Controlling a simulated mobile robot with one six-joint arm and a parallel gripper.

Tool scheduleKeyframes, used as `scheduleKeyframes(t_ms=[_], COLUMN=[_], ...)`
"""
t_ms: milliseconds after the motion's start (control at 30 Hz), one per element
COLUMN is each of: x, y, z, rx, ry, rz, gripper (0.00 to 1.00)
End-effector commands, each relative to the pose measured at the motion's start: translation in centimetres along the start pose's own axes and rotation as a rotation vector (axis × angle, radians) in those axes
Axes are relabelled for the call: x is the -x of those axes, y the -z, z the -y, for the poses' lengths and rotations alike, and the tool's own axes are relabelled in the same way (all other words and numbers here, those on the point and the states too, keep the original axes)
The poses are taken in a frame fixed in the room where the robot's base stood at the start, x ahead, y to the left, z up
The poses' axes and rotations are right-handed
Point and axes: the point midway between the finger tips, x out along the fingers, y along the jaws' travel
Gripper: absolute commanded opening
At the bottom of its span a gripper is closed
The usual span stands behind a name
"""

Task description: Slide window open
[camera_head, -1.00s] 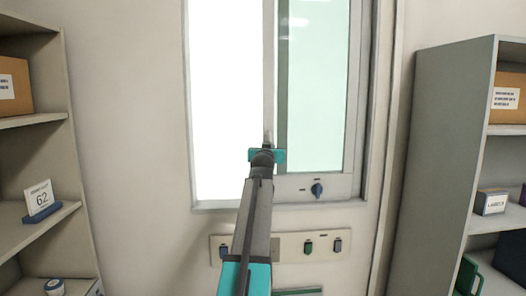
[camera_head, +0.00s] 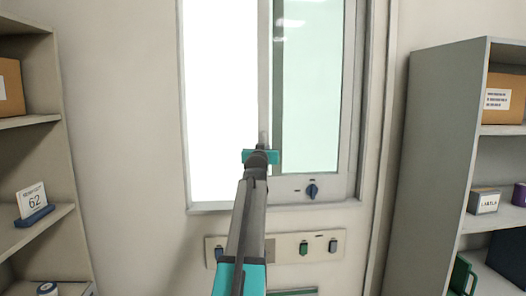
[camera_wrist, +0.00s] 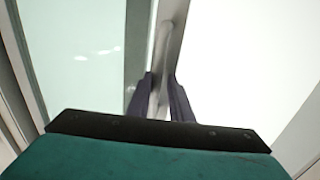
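The window (camera_head: 355,100) is set in the wall ahead, with a bright white left part (camera_head: 222,100) and a pale green glass pane (camera_head: 310,90) on the right. An upright grey stile (camera_head: 264,60) runs between them and carries a slim vertical bar handle (camera_wrist: 163,45), seen in the wrist view. My gripper (camera_head: 262,145) is at the stile, about two thirds down the window. In the wrist view its dark fingers (camera_wrist: 160,95) lie on both sides of the handle and appear closed on it. The gripper body hides the handle's lower end.
A dark blue knob (camera_head: 312,191) sits on the rail below the green pane. A switch panel (camera_head: 325,246) is on the wall under the window. Shelves stand at the left (camera_head: 35,122) and right (camera_head: 440,120). The wall beside the window is bare.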

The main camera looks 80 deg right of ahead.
Motion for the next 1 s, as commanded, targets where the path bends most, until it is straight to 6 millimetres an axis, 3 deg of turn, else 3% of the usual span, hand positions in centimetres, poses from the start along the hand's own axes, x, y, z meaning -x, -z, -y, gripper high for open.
scheduleKeyframes(t_ms=[367,1000], x=[2.0,9.3], y=[-0.2,-0.2], z=[0.1,0.2], rx=[0.0,0.0], ry=[0.002,0.003], rz=[0.0,-0.001], gripper=[0.18,0.18])
